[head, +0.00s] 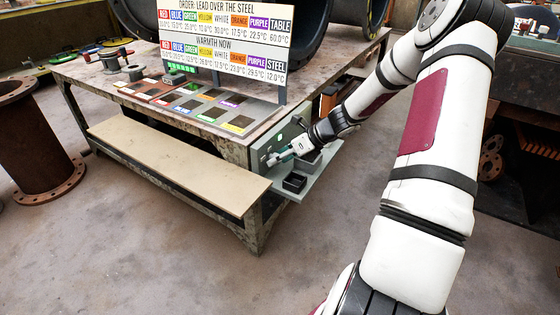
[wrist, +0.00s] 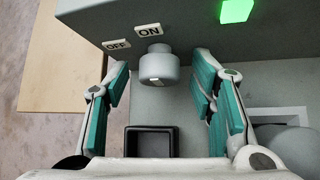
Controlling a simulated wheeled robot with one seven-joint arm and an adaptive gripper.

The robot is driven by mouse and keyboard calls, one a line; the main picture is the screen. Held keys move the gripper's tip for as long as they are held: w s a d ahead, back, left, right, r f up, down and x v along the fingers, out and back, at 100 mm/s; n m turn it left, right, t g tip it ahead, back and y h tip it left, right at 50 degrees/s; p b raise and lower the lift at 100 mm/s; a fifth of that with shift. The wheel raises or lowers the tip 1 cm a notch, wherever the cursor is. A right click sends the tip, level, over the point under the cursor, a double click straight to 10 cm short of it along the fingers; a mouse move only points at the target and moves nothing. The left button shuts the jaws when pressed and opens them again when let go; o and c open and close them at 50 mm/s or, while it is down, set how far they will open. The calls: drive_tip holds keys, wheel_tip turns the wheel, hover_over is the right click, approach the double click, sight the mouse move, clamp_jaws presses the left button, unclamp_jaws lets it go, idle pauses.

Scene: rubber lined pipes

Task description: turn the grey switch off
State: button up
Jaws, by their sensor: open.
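The grey switch (wrist: 158,66) is a round knob with a small white mark, on the grey panel (wrist: 190,25) in the wrist view. An OFF label (wrist: 117,45) and an ON label (wrist: 149,30) sit above it, OFF to the left. A green square lamp (wrist: 236,11) is lit at upper right. My gripper (wrist: 161,75) is open, its teal-padded fingers on either side of the knob with gaps on both sides. In the head view my gripper (head: 280,157) is at the panel on the table's end; the knob is too small to make out there.
A black open bin (wrist: 150,141) lies below the knob; it also shows on the grey shelf in the head view (head: 294,183). A long bench board (head: 170,160) runs along the table. Floor in front is clear.

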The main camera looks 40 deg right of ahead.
drive_tip(key=c, duration=1.2)
drive_tip(key=shift+o, duration=0.3)
